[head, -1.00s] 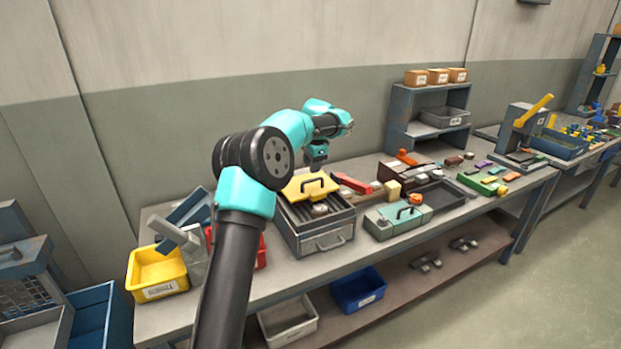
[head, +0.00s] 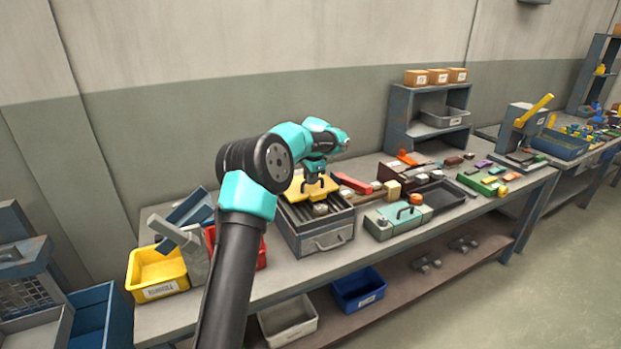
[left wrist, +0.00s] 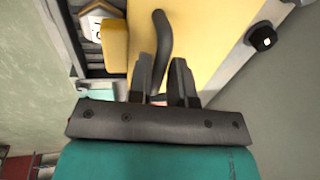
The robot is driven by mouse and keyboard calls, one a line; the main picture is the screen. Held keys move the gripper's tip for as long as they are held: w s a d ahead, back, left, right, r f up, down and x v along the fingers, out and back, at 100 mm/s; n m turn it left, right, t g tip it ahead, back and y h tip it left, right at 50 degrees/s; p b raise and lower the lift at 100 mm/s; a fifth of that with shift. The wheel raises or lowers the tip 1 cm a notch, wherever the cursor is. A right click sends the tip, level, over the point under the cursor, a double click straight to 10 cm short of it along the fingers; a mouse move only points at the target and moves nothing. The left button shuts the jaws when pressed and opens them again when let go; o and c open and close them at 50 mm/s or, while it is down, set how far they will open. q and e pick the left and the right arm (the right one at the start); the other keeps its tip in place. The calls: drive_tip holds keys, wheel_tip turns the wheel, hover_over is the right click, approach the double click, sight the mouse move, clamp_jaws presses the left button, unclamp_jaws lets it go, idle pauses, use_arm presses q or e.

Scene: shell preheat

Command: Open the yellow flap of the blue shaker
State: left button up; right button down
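The shaker (head: 318,232) is a blue-grey box with a drawer-like handled front, standing on the bench. Its yellow flap (head: 301,187) lies at the back of the top and bears a dark handle. The flap fills much of the left wrist view (left wrist: 200,30), where the curved handle (left wrist: 160,42) reaches down to the fingers. My left gripper (head: 313,181) is over the flap at its handle. In the left wrist view its fingers (left wrist: 163,88) are apart, with the handle's end between them and a small gap showing. My right gripper is in neither view.
Small pale blocks (head: 320,209) sit on the shaker's ribbed top in front of the flap. A green box (head: 380,224) with a handle stands to its right, a red bin (head: 262,252) and a yellow bin (head: 158,272) to its left. Bare bench shows along the front edge.

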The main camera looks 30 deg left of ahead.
use_arm(q)
clamp_jaws()
drive_tip(key=shift+r, duration=0.15)
